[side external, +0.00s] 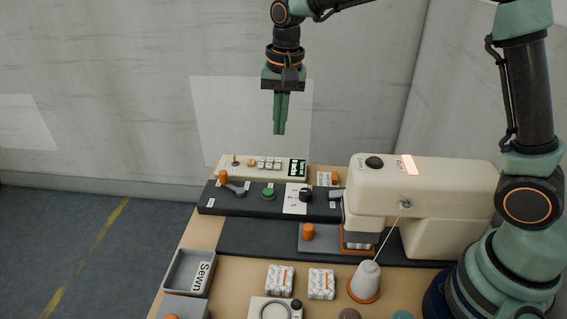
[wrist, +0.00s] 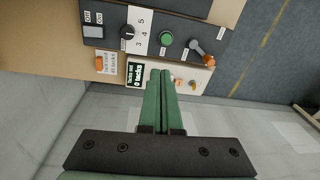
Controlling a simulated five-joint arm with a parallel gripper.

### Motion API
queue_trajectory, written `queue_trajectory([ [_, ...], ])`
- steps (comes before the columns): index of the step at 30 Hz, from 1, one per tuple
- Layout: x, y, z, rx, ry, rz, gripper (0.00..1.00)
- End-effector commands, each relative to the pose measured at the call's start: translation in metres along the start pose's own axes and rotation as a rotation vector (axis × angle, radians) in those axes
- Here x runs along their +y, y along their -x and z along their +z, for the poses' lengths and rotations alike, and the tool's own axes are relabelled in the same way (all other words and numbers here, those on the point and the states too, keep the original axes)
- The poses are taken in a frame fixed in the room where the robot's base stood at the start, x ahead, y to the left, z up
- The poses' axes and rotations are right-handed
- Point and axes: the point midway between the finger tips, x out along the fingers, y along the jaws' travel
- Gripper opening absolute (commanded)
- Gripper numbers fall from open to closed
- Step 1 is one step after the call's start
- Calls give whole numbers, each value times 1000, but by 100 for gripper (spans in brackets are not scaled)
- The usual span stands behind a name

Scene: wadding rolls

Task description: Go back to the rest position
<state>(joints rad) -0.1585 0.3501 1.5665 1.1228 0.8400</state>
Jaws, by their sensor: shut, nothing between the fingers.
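My gripper (side external: 280,132) hangs in the air above and behind the control panel, fingers pointing down. Its two green fingers are together with nothing between them. In the wrist view my gripper (wrist: 161,72) shows its closed fingers over the edge of the cream box with the small display (wrist: 140,75). In the side view the fingers are clear of the panel and touch nothing.
A cream sewing machine (side external: 450,185) stands at the right of the table. A dark control panel (side external: 265,208) carries a green button, a knob and a lever. A grey tray labelled Sewn (side external: 172,274), two patterned rolls (side external: 280,280) and a thread cone (side external: 367,277) sit in front.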

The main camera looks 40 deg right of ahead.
Motion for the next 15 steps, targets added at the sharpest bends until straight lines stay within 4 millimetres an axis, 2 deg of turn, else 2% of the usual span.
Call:
queue_trajectory([
  [1, 10, 14, 2, 19, 33, -19, 0],
  [6, 45, 45, 16, 84, 173, -66, 0],
  [10, 72, 61, 29, 140, 278, -94, 0],
  [15, 106, 73, 48, 219, 416, -117, 0],
])
